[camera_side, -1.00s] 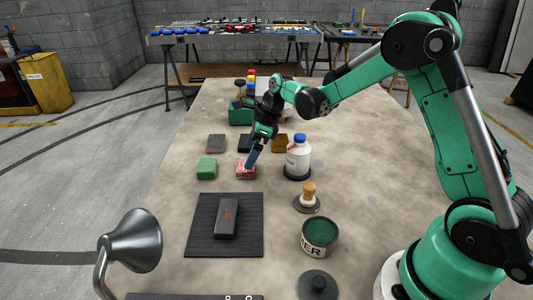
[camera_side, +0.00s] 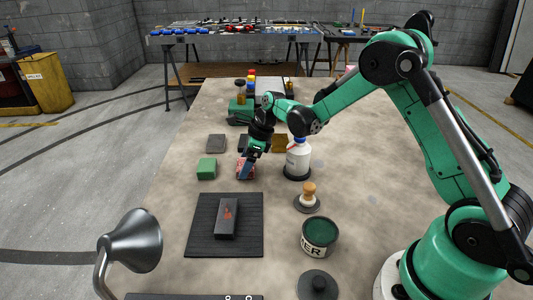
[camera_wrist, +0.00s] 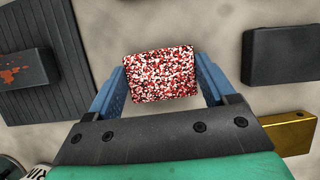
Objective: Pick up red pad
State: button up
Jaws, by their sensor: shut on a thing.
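The red pad (camera_wrist: 162,75) is a block speckled red, white and black. In the wrist view it sits between the two blue fingers of my gripper (camera_wrist: 160,85), which are shut on its sides. In the side view the pad (camera_side: 241,170) is at the table's middle, right of the green block (camera_side: 206,168), partly hidden by my gripper (camera_side: 247,168). I cannot tell whether the pad touches the table.
A white bottle with a blue cap (camera_side: 298,160) stands close on the right. A grey block (camera_side: 216,143) and a gold block (camera_side: 281,143) lie behind. A dark mat (camera_side: 250,245) bearing a black block (camera_side: 227,219) lies in front.

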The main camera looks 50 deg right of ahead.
jog(key=shift+r, duration=0.1)
notch_tip(320, 180, up, 20)
dwell(0.5)
